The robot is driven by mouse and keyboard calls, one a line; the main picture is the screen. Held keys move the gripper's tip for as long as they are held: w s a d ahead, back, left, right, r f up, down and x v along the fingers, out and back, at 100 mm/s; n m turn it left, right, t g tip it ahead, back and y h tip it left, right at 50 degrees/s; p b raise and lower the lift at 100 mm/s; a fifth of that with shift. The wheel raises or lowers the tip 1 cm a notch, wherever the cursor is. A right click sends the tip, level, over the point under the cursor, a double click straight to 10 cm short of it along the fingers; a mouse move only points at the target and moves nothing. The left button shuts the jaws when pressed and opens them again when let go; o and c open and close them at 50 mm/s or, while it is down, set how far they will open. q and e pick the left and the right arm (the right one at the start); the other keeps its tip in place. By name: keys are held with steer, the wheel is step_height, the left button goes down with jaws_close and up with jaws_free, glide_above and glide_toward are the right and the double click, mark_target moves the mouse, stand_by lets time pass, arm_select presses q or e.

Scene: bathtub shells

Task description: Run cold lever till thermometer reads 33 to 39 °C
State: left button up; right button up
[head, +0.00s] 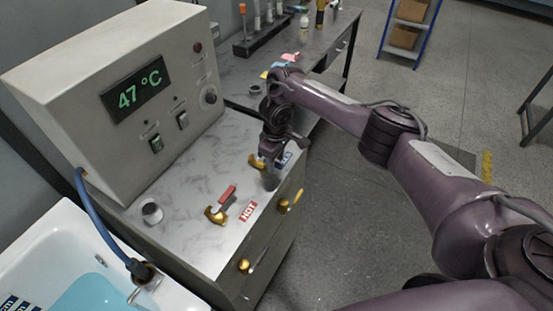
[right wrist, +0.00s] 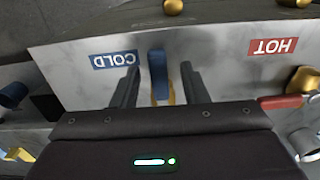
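The thermometer display (head: 138,90) on the grey control box reads 47 °C in green. The cold lever has a blue handle (right wrist: 158,72) near the blue COLD label (right wrist: 114,60). In the head view its brass base (head: 256,162) shows, while its handle is hidden behind my right gripper (head: 270,180). In the right wrist view my right gripper (right wrist: 160,85) is open, with one finger on each side of the blue handle and gaps to both. The hot lever (head: 228,193) has a red handle, beside the red HOT label (head: 248,211). My left gripper is not in view.
A white tub (head: 30,250) with blue water (head: 90,296) stands at lower left, with a blue hose (head: 92,210) running to its spout. Brass knobs (head: 244,265) stick out from the cabinet front. The floor (head: 345,210) right of the cabinet is clear.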

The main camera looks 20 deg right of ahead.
mark_target(276, 164)
steer(key=shift+r, duration=0.4)
step_height(276, 164, up, 7)
steer(key=p, duration=0.3)
stand_by(7.0)
